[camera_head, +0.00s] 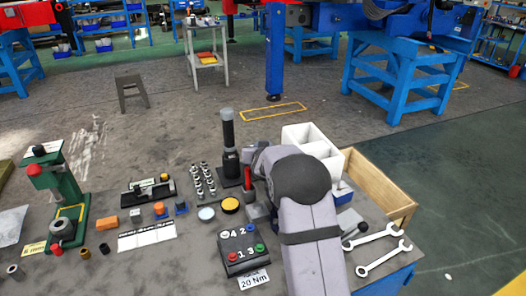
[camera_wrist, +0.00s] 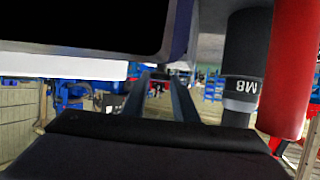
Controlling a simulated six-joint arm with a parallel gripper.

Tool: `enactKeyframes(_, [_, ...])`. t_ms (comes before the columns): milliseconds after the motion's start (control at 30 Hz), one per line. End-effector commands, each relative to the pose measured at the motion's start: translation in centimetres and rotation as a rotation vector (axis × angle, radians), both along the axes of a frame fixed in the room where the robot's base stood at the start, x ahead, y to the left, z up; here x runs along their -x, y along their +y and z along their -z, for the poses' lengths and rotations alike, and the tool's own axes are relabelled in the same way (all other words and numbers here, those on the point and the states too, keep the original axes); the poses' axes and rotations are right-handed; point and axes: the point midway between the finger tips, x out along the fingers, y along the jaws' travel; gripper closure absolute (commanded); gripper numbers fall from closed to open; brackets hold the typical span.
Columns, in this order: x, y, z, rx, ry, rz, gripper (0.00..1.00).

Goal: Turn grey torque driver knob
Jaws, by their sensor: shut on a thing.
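A tall black torque driver (camera_head: 228,132) stands upright at the back of the bench, with a grey knob (camera_head: 227,112) on its top. My gripper (camera_head: 250,155) is low beside the driver's dark lower part, well below the grey knob, and is shut. My arm and gripper body hide most of the contact. In the wrist view, my fingers (camera_wrist: 160,95) run forward, and what lies between their tips is not clear. A black cylinder marked M8 (camera_wrist: 240,75) with a grey band stands at the right there.
A red handle (camera_head: 248,178) stands close to my gripper; a red cylinder (camera_wrist: 292,70) fills the wrist view's right edge. White bins (camera_head: 312,140) and a wooden tray (camera_head: 378,185) are at the right. Several small sockets (camera_head: 203,180) stand left. A button box (camera_head: 242,248) and wrenches (camera_head: 380,248) lie in front.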

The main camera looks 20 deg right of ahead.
Motion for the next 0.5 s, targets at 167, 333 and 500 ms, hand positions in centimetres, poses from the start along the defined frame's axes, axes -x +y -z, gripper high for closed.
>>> enactKeyframes(167, [-0.14,0.01,-0.49,0.004,-0.008,0.000,0.96])
enactKeyframes(333, [-0.09,0.00,-0.33,0.003,-0.005,0.001,0.58])
enactKeyframes(500, [-0.03,0.00,-0.17,0.001,-0.003,0.001,0.58])
